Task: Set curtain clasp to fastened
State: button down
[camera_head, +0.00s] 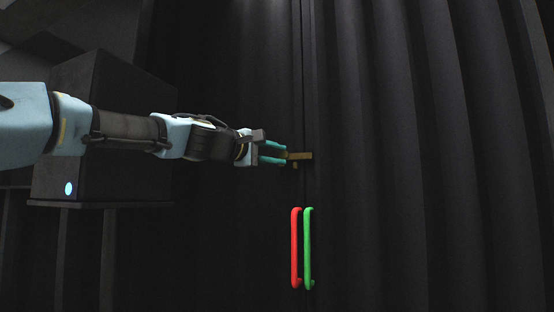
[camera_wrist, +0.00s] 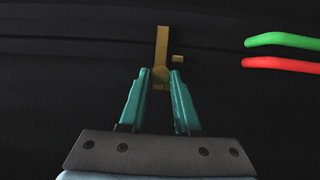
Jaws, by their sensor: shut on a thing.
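The curtain clasp (camera_head: 303,155) is a small brass-coloured bar lying level across the seam between two dark curtain panels. A small brass piece (camera_head: 295,165) sits just below it. In the wrist view the clasp bar (camera_wrist: 162,45) runs up from between my fingertips, with the small brass block (camera_wrist: 177,58) beside it, apart. My gripper (camera_head: 284,155) reaches in from the left, its teal fingers at the bar's left end. In the wrist view my gripper (camera_wrist: 161,78) is shut on the clasp's rounded near end, partly hidden between the fingers.
A red handle (camera_head: 296,248) and a green handle (camera_head: 308,248) hang upright side by side below the clasp. A dark box (camera_head: 100,120) with a light stands behind my arm at left. Pleated dark curtain (camera_head: 430,150) fills the right, with free room in front.

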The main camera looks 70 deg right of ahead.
jog(key=shift+f, duration=0.1)
dwell(0.3)
jog(key=c, duration=0.6)
grip_release()
jog(key=shift+b+v, duration=2.7)
jog(key=shift+v, duration=2.7)
